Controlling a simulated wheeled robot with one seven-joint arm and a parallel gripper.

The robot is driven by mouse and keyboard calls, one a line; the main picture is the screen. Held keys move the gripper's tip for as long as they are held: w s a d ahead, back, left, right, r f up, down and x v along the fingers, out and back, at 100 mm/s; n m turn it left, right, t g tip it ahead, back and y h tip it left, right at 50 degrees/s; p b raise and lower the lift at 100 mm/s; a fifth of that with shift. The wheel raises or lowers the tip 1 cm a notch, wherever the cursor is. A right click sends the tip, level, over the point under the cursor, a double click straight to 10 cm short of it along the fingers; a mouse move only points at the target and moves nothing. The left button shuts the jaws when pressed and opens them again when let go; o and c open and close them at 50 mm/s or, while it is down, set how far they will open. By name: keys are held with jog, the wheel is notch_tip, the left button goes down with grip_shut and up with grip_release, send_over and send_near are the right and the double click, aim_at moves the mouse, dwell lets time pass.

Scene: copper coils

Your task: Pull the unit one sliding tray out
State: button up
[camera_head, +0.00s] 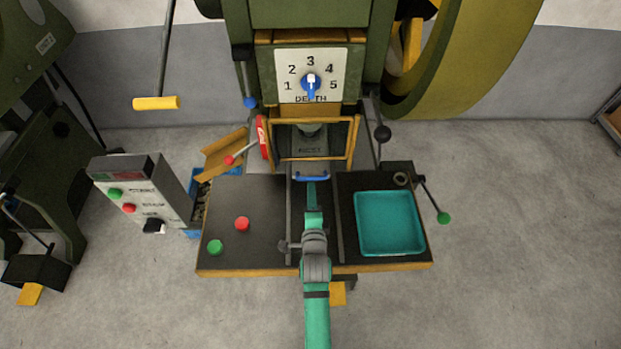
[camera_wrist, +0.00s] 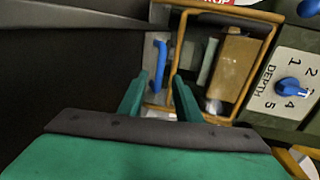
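The blue handle (camera_head: 311,177) of the unit one sliding tray sits at the front of the press opening, between two rails on the dark table. In the wrist view the handle (camera_wrist: 160,65) stands upright in the picture, between and beyond my fingertips. My gripper (camera_wrist: 158,82) is open, with one finger on each side of the handle's line. In the head view my gripper (camera_head: 313,188) is just in front of the handle. I cannot tell whether the fingers touch it. The tray body is mostly hidden in the press.
A yellow guard frame (camera_head: 353,140) borders the press opening. A teal bin (camera_head: 362,251) lies on the table's right side; red (camera_head: 242,223) and green (camera_head: 215,247) buttons are on the left. A green-knobbed lever (camera_head: 443,217) projects at the right edge. The channel between the rails looks clear apart from my arm.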

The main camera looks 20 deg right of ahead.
aim_at(311, 180)
jog(key=x, duration=0.8)
jog(key=shift+w+d, duration=0.1)
jog(key=shift+w, duration=0.05)
grip_shut()
